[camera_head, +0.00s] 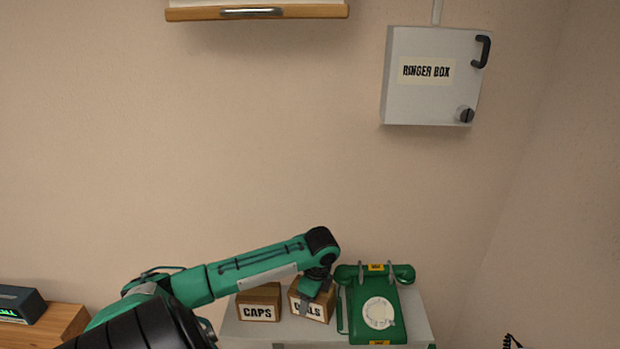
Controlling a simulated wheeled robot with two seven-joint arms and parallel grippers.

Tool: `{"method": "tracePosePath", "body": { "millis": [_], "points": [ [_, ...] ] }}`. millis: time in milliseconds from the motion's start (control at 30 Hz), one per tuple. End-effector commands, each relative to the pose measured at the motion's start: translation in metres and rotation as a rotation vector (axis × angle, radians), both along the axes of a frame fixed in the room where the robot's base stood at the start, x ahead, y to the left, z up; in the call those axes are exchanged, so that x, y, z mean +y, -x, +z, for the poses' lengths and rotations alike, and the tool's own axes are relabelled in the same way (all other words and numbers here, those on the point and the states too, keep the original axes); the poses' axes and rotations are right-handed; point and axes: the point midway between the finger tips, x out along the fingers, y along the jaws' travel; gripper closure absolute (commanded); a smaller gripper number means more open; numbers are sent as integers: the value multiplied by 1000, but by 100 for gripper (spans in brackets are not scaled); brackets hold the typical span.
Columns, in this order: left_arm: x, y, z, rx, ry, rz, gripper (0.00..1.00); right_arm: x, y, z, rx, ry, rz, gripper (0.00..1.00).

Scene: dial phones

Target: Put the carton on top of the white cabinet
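Two small brown cartons stand on the pale, white-grey cabinet top (235,326). One carton is labelled "CAPS" (258,302); the other (322,308), just right of it, is turned a little, with its label partly covered by my gripper. My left arm reaches in from the lower left, and my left gripper (307,302) points down at this second carton, a finger in front of its label. The far finger is hidden, so I cannot tell whether it grips the carton. My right gripper is not in view.
A green dial phone (378,312) stands right beside the second carton. A grey "RINGER BOX" (432,76) hangs on the wall above. A wooden-edged wall unit (256,13) shows at the top. A dark clock (20,304) sits on a wooden surface (58,326) at left.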

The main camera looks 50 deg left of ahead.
Motion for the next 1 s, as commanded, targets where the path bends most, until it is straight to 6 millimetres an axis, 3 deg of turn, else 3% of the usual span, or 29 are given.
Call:
{"method": "tracePosePath", "body": {
  "millis": [33, 67, 167, 200, 300, 667, 767, 1000],
  "points": [
    [-3, 5, -8, 19, 5, -5, 85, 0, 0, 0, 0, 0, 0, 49],
    [-3, 5, -9, 19, 5, -5, 92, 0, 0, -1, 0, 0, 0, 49],
    [-4, 6, -10, 23, 7, -7, 91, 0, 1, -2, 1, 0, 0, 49],
    [-4, 6, -11, 25, 7, -7, 31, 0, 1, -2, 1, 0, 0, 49],
    [-4, 6, -11, 23, 7, -7, 15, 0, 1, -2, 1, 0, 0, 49],
    [-3, 3, -3, 13, 5, -5, 15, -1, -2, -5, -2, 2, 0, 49],
    [-5, 2, 8, 12, 4, -6, 15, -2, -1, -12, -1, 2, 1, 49],
    [-12, -2, 60, 8, 2, -7, 15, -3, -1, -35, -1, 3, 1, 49]
  ]
}}
